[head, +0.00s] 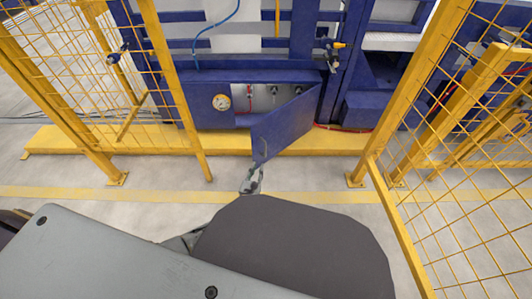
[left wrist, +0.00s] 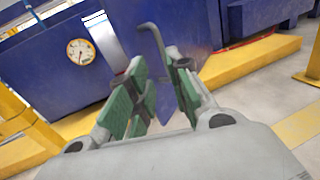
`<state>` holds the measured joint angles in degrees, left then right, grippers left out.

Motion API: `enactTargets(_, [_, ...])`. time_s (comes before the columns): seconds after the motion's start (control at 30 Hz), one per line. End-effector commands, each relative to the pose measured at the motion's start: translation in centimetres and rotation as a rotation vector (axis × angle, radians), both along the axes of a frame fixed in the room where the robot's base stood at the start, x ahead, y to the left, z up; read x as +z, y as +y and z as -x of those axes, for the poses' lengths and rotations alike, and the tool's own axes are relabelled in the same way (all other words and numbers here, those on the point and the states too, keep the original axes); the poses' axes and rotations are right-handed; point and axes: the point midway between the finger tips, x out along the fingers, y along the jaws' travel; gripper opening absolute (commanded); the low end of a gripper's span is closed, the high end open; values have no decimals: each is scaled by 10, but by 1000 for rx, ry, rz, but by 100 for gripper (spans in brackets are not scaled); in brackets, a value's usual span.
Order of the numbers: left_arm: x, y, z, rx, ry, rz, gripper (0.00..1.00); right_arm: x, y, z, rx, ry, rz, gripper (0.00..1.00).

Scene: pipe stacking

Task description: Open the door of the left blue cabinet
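The blue cabinet (head: 205,112) stands at the back centre with its blue door (head: 285,128) swung outward from the right side. Its opening shows white inside with small fittings. My left gripper (head: 251,181) is just below the near, free edge of the door. In the left wrist view, my left gripper (left wrist: 158,98) has its two green-padded fingers apart. A grey bent handle (left wrist: 155,45) rises between and beyond the fingers, with blue door surface behind it. Whether a finger touches the handle or door, I cannot tell. My right gripper is not in view.
Yellow mesh fences (head: 80,80) and (head: 450,150) flank the space on both sides. A yellow floor platform (head: 190,143) runs below the cabinet. The grey floor before it is clear.

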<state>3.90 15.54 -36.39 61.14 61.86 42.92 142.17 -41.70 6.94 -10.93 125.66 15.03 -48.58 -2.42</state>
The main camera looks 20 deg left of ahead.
Motion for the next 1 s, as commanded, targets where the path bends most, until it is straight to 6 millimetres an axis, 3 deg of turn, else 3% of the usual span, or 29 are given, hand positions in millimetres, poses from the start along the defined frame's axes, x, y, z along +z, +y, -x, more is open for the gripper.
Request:
enactTargets(0.67, [0,1,-8,4,-1,54,20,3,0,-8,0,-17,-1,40])
enactTargets(1.0, [0,2,-33,4,-2,53,20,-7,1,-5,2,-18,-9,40])
